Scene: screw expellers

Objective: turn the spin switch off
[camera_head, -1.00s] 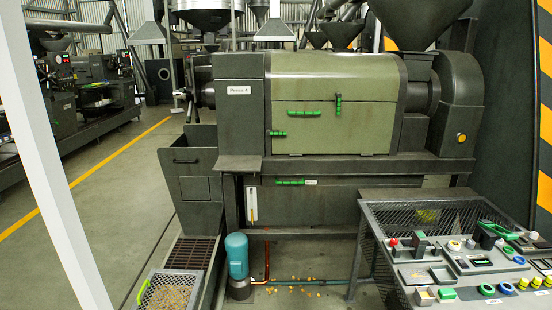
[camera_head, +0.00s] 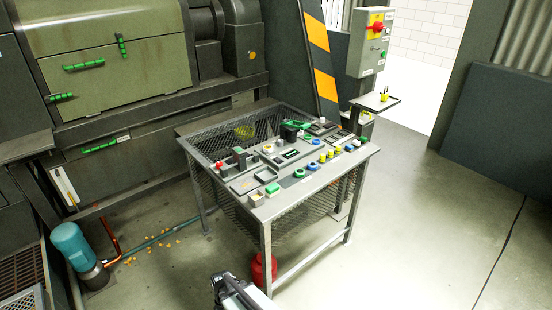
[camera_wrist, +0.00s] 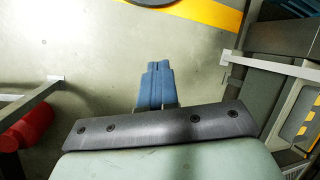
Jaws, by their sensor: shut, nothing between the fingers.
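A mesh-sided control table (camera_head: 292,203) stands in the middle of the head view. Several switches, knobs and coloured buttons sit on its top, including a red knob (camera_head: 219,165) and a dark upright switch (camera_head: 239,157). Their labels are too small to read, so I cannot tell which is the spin switch. My gripper (camera_wrist: 155,82) shows in the wrist view with its blue fingers together and nothing between them, above bare floor. No switch shows in that view. Part of my arm shows at the bottom of the head view, below the table's front edge.
A grey switch box (camera_head: 372,45) with a red and yellow rotary handle is mounted behind the table at right. A red canister (camera_head: 263,270) stands under the table. The green press (camera_head: 110,60) and a teal motor (camera_head: 73,245) are at left. The floor at right is clear.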

